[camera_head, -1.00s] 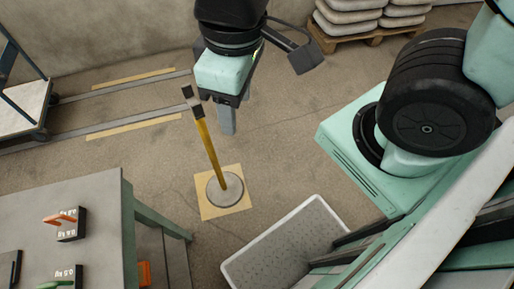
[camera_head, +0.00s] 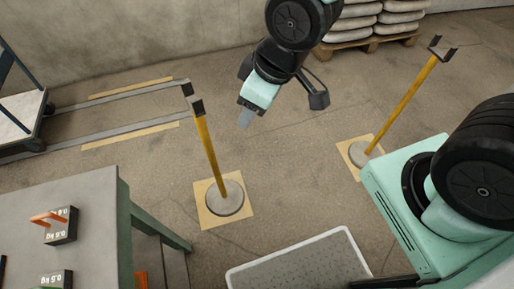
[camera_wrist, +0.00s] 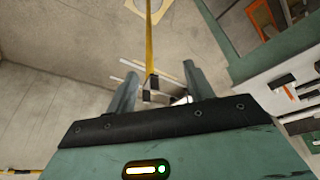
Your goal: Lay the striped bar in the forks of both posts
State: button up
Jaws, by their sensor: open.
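The left yellow post (camera_head: 208,150) stands upright on a round grey base, with a dark fork (camera_head: 193,98) on top. The right yellow post (camera_head: 405,100) stands farther right, with its dark fork (camera_head: 441,48) empty. The left fork also looks empty. My gripper (camera_head: 244,118) hangs to the right of the left fork, apart from it. In the wrist view my gripper (camera_wrist: 158,86) has its two fingers apart, with a post (camera_wrist: 149,45) and its fork showing between them. The striped bar cannot be made out; a yellow and black piece (camera_wrist: 18,172) at the lower left edge is unclear.
A grey table (camera_head: 60,195) with weights stands at the lower left. A trolley (camera_head: 25,110) and floor rails are at the left. A pallet (camera_head: 365,42) of sacks is behind. The floor between the posts is clear.

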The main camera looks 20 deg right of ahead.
jog(key=w+a+f+n+t+y+b, duration=0.1)
jog(key=w+f+t+y+b, duration=0.25)
jog(key=f, duration=0.55)
jog(key=w+a+f+n+t+y+b, duration=0.15)
jog(key=w+f+b, duration=0.25)
jog(key=f+b, duration=0.45)
jog(key=m+t+y+b, duration=0.3)
jog(key=t+y+b, duration=0.2)
jog(key=b, duration=0.9)
send_near(205, 126)
jog(key=b+x, duration=0.2)
jog(key=x, duration=0.9)
jog(key=shift+w+a+f+b, duration=0.1)
jog(key=shift+w+a+b, duration=0.05)
jog(key=shift+w+b, duration=0.15)
grip_shut()
